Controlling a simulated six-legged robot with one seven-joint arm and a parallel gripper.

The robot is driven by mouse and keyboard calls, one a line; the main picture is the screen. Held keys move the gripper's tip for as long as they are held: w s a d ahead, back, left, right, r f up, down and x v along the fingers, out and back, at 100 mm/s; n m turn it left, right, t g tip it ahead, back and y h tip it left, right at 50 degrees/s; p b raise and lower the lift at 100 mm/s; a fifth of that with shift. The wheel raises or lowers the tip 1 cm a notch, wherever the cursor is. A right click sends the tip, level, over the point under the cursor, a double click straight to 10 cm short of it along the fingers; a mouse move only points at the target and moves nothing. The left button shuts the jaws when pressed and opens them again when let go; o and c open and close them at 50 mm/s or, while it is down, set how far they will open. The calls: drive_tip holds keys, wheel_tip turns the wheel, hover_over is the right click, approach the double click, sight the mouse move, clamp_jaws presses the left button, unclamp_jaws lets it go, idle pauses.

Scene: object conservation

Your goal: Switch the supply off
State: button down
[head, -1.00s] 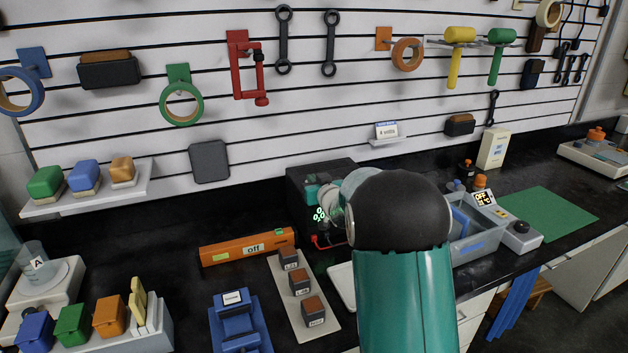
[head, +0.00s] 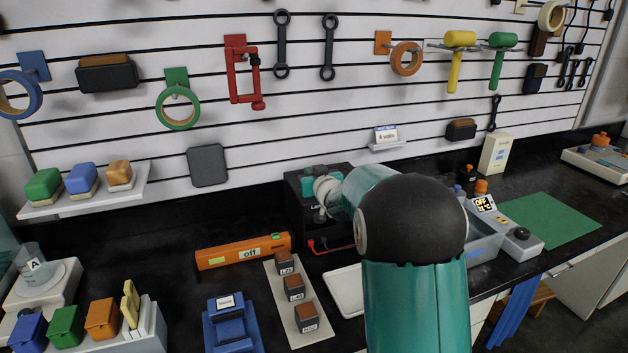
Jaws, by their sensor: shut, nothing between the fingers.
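The supply is a black box (head: 297,212) on the bench against the slatted wall. Red and black leads plug into its lower front. Part of a white label shows on its front. No lit green digits show on it; I cannot tell whether the display is dark or covered by my arm. My gripper (head: 319,213) is at the supply's front face, shut and empty, partly hidden by my own wrist. I cannot see its fingertips clearly or tell whether they touch the supply. The switch is not clearly visible.
An orange bar (head: 243,251) marked "off" lies left of the supply. A pale board (head: 285,308) with several labelled blocks and a blue stand (head: 232,330) are in front. A white tray (head: 345,290) lies nearby. The green mat (head: 548,220) is bare.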

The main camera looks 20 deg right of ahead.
drive_tip(key=s+r, duration=0.3)
drive_tip(key=s, duration=0.6)
drive_tip(key=shift+r, duration=0.15)
drive_tip(key=shift+a, duration=0.1)
